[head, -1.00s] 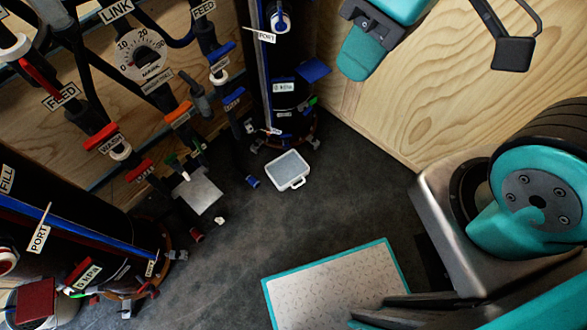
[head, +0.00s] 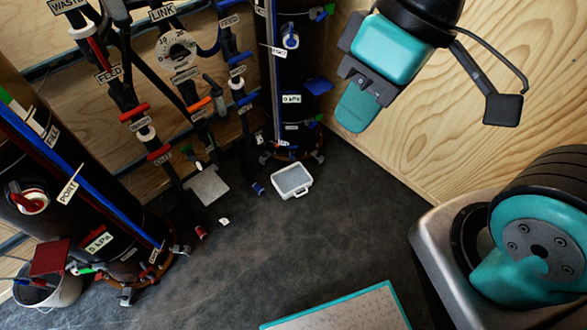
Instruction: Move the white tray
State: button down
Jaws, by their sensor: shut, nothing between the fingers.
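The white tray (head: 292,181) lies flat on the dark floor near the foot of the rear black filter column. It is a small shallow tray with a pale rim and a handle on its near side. My gripper (head: 356,108) is at the upper right, in front of the plywood wall, with teal fingers pointing down. It is shut and empty, and appears well apart from the tray.
Black filter columns stand at the rear (head: 290,100) and left (head: 80,200), with labelled pipes and coloured valves between them. A blue cap (head: 258,188), a red cap (head: 201,232) and a grey plate (head: 207,185) are left of the tray. The central floor is clear.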

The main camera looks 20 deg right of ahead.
aim_at(289, 181)
jog(key=u, duration=0.2)
jog(key=i, duration=1.35)
jog(key=z, duration=0.55)
